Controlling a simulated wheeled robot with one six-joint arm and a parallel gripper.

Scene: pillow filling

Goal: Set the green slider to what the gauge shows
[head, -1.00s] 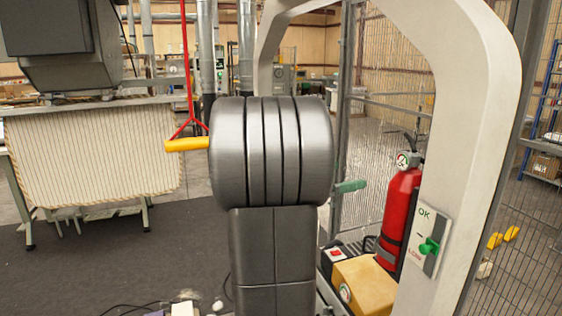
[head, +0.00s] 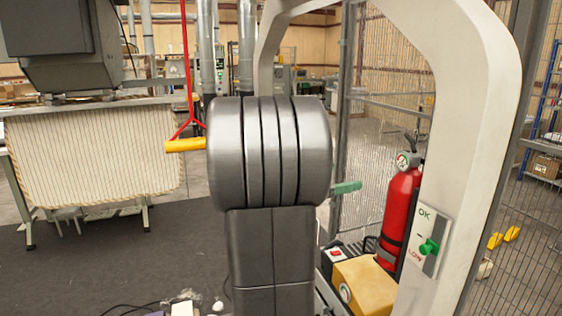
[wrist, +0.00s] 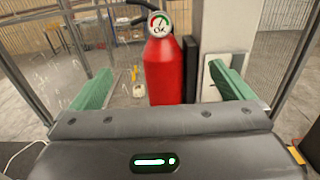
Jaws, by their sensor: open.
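The green slider knob (head: 429,247) sits low in the slot of a white panel (head: 424,226) on a pale post, nearer the red LOW than the green OK. The round gauge (head: 403,160) tops a red fire extinguisher (head: 400,205). In the wrist view the gauge (wrist: 159,24) reads OK on its face, red on the left and green on the right; its needle is too small to read surely. My gripper (wrist: 160,68) is open and empty, its green fingers framing the extinguisher. The right finger partly hides the panel (wrist: 211,82). One finger shows in the head view (head: 347,187).
A tan box (head: 364,284) stands in front of the extinguisher. The pale arch (head: 448,160) rises beside it, with wire mesh fencing behind. A yellow handle (head: 185,145) hangs on a red cord left of my arm.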

